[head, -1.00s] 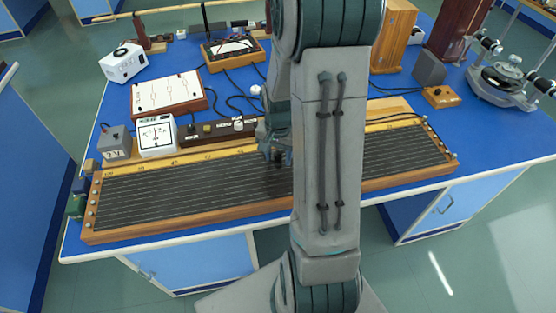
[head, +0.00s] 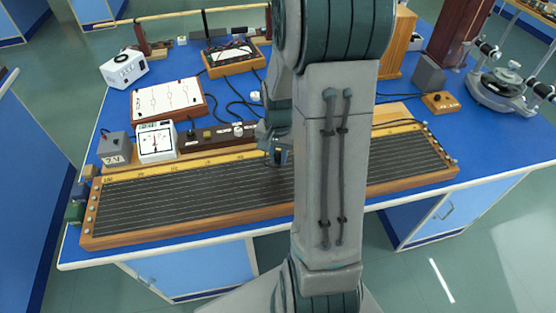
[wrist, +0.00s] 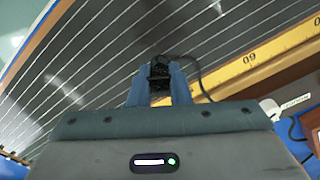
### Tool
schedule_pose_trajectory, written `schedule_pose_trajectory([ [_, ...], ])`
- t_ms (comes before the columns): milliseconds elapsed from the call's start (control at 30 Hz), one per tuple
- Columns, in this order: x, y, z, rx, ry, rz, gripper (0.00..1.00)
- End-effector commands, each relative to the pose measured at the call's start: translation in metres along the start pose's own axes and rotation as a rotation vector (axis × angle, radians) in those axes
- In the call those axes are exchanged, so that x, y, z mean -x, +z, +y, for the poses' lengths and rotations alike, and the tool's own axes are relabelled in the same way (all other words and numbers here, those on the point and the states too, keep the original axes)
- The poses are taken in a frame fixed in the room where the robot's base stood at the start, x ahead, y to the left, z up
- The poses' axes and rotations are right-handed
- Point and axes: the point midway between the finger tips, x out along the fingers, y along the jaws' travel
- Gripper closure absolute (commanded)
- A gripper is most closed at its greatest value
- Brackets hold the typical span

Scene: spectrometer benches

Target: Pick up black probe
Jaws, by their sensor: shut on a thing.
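The black probe (wrist: 160,74) is between the blue fingertips of my gripper (wrist: 155,88) in the wrist view, with a dark cable running from it to the right. My gripper is shut on it, above the dark lined board. In the head view my gripper (head: 274,152) is over the far side of the long wooden-framed board (head: 200,192), partly hidden by my own arm. The probe itself is too small to make out clearly there.
Behind the board stand a grey battery box (head: 115,148), a white meter (head: 156,142) and a brown strip with knobs (head: 215,136). A white-topped panel (head: 167,95) lies farther back. Round apparatus (head: 503,85) stands at the right.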

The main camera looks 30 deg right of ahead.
Motion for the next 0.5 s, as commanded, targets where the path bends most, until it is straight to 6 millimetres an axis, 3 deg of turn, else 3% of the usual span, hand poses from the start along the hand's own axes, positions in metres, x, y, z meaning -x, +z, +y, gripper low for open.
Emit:
schedule_pose_trajectory([
  [100, 0.021, -0.002, 0.004, -0.003, -0.003, 0.006, 1.0],
  [500, 0.07, -0.025, 0.088, -0.004, -0.001, 0.004, 1.0],
])
